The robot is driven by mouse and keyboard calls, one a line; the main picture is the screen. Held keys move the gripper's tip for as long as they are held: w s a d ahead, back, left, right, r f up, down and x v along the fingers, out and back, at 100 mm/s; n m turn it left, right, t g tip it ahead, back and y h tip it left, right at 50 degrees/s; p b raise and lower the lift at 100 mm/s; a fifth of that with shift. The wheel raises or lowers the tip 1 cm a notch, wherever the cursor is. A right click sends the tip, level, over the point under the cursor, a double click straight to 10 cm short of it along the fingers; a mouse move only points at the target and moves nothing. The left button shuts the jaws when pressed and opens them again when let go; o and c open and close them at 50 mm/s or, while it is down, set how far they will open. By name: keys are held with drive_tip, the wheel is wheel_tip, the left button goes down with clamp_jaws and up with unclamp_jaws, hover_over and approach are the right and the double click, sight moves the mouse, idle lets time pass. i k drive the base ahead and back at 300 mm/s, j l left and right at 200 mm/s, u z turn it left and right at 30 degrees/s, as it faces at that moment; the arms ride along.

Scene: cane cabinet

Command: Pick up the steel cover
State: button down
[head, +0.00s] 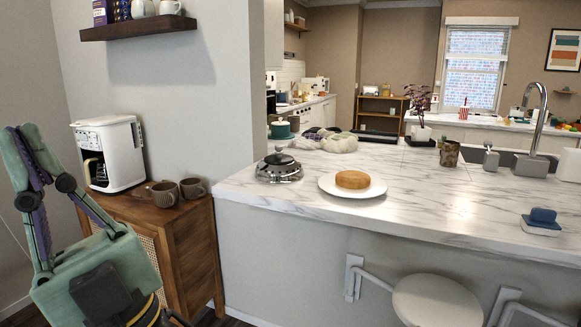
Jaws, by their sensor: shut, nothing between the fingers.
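The steel cover (279,169) is a shiny low dome with a dark knob on top. It sits upright on the left part of the white marble counter (240,187). My gripper (29,155) is at the far left of the head view, well apart from the cover, in front of the cane cabinet (190,245) and left wall. Its green and purple fingers point up and are shut with nothing between them.
A white plate (330,189) with a round cake (352,179) stands right of the cover. A coffee maker (112,152) and brown mugs (194,188) stand on the cabinet. A white stool (437,302) is below the counter.

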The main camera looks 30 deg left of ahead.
sight(278, 168)
drive_tip(key=i+u, duration=0.25)
drive_tip(key=i, duration=0.35)
drive_tip(key=i+u, duration=0.25)
drive_tip(key=i, duration=0.4)
drive_tip(key=i+l+u, duration=0.25)
drive_tip(key=i, duration=0.35)
